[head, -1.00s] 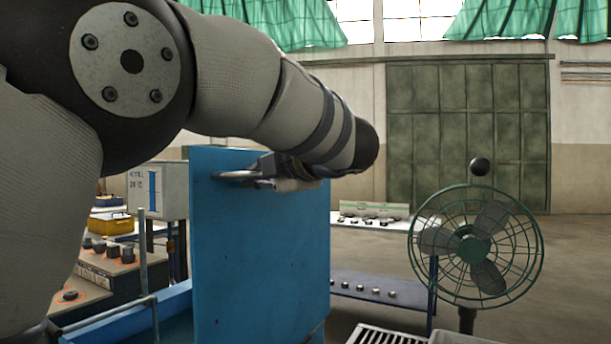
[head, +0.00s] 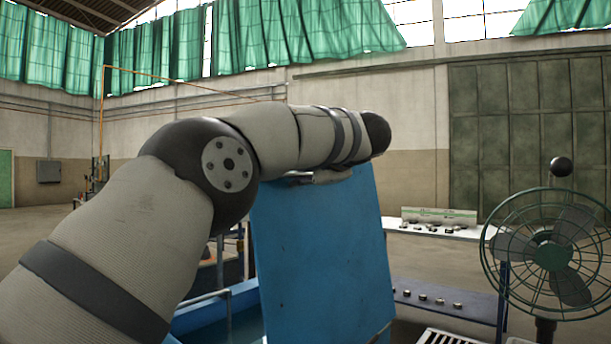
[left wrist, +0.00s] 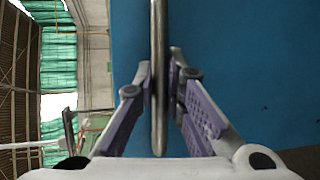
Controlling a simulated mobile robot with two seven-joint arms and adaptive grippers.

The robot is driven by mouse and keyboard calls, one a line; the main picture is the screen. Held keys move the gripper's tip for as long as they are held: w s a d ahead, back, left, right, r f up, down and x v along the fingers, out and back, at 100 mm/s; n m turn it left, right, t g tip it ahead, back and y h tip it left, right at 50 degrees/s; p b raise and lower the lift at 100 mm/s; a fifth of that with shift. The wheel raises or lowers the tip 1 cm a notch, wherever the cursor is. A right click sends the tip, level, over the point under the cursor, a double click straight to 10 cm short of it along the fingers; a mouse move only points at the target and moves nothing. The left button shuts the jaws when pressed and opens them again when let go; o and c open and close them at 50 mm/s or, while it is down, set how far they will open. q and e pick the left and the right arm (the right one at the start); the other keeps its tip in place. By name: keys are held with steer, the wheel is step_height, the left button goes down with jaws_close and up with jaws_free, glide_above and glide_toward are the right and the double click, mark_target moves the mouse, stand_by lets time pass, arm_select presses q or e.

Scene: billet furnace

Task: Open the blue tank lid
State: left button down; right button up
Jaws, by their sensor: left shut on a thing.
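The blue tank lid (head: 320,255) stands raised, nearly upright and slightly slanted in the head view, above the blue tank (head: 215,312). Its flat face fills much of the left wrist view (left wrist: 255,70). A metal bar handle (left wrist: 158,25) runs along the lid in the left wrist view. My left gripper (left wrist: 161,80) is shut on this handle, with one finger on each side of the bar. In the head view my left arm hides most of the gripper at the lid's top edge. My right gripper is in neither current view.
A green fan (head: 550,255) stands to the right of the lid. Behind it are a low blue bench (head: 450,299) with small parts and a white table (head: 435,229). Open floor shows at the far left.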

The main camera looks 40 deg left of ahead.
arm_select(q)
steer(key=c, duration=1.7)
jaws_free()
steer(key=shift+o, duration=0.2)
